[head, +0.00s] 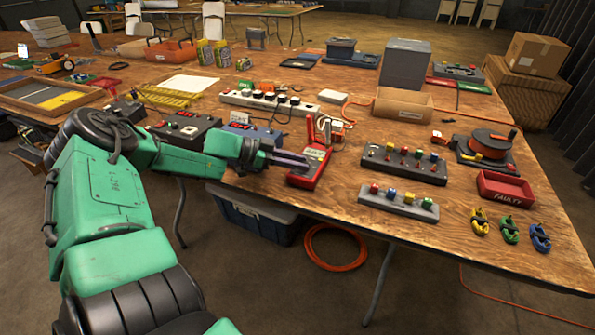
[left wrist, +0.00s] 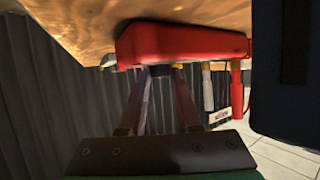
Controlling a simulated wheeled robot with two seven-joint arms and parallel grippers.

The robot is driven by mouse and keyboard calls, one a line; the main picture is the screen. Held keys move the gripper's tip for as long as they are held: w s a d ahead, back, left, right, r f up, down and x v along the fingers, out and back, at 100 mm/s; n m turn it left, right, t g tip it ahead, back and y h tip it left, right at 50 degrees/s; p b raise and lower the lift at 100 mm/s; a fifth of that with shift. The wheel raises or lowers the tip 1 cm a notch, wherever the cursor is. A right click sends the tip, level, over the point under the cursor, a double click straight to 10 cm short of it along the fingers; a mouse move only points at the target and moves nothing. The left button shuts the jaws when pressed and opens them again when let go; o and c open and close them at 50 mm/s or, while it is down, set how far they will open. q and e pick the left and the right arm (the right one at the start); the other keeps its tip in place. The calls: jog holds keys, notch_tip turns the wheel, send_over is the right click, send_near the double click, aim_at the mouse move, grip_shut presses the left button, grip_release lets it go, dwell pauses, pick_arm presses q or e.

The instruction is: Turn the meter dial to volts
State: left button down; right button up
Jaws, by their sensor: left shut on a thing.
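The red meter (head: 310,178) stands near the front edge of the wooden table, just beyond my left gripper (head: 306,161). In the left wrist view the meter's red body (left wrist: 182,42) fills the top middle. My left gripper's fingers come together there (left wrist: 163,70) at a small dark part on the red body, seemingly the dial. The fingers are shut on it. The fingertips hide most of the dial, and I cannot read its setting in either view. My right gripper is not in view.
A grey block with coloured knobs (head: 398,203) and a black panel (head: 404,165) stand right of the meter. A blue box (head: 250,140) and a power strip (head: 268,103) are close behind my left gripper. A red FAULTY tray (head: 505,188) is farther right.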

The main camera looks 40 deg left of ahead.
pick_arm(q)
jog(key=shift+f, duration=0.1)
dwell(0.3)
jog(key=c, duration=0.6)
grip_release()
jog(key=p+v, duration=0.2)
jog(key=v, duration=0.1)
jog(key=r+p+v, duration=0.1)
jog(key=p+v, duration=0.2)
jog(key=v, duration=0.1)
jog(key=shift+w+d+r, duration=0.1)
jog(key=shift+w+d, duration=0.05)
jog(key=shift+w, duration=0.15)
jog(key=f+p+v, duration=0.1)
jog(key=v, duration=0.6)
jog(key=shift+s+a, duration=0.3)
jog(key=shift+s, duration=0.15)
jog(key=shift+r, duration=0.1)
